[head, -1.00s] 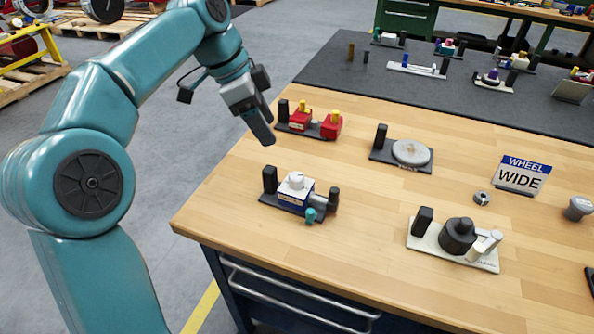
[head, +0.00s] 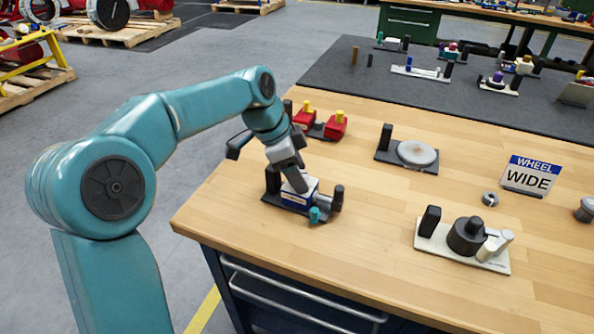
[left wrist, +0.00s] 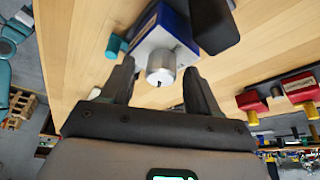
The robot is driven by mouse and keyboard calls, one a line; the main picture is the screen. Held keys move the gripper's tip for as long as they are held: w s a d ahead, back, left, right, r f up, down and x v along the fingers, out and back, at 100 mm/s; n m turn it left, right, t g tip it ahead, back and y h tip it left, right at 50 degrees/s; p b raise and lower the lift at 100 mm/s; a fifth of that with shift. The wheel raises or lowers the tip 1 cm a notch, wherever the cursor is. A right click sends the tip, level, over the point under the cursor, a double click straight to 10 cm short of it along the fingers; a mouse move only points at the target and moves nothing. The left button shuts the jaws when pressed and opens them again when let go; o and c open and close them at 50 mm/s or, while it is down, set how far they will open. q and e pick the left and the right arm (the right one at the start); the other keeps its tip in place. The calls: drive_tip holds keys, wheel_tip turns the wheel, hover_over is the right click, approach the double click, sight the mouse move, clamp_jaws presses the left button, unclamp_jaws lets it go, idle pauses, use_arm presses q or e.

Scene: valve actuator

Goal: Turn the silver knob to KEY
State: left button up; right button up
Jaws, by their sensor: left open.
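The silver knob (left wrist: 161,68) is a short metal cylinder with a dark slot mark on its face, on a white and blue box (left wrist: 158,36). In the head view this box (head: 296,198) sits on a dark base near the bench's left edge. My left gripper (head: 300,184) is over the box and hides the knob there. In the left wrist view my left gripper (left wrist: 163,78) is open, with one finger on each side of the knob and gaps between. I cannot read any KEY label. My right gripper is not in view.
A teal knob (head: 315,215) and a black post (head: 337,197) stand by the box. A red unit (head: 334,125) is behind it, a round grey wheel (head: 417,153) further right, and a black cylinder unit (head: 466,237) at front right. Bare wood (head: 375,215) lies between.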

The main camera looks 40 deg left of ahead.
use_arm(q)
drive_tip(key=c, duration=1.1)
drive_tip(key=shift+o, duration=0.2)
drive_tip(key=n+t, duration=0.1)
drive_tip(key=n, duration=0.2)
drive_tip(key=shift+y+b, duration=0.4)
drive_tip(key=n+y, duration=0.1)
drive_tip(key=n, duration=0.3)
drive_tip(key=shift+d+n+t+y, duration=0.15)
drive_tip(key=shift+n+t+y, duration=0.25)
drive_tip(key=o, duration=1.1)
drive_tip(key=shift+c, duration=0.2)
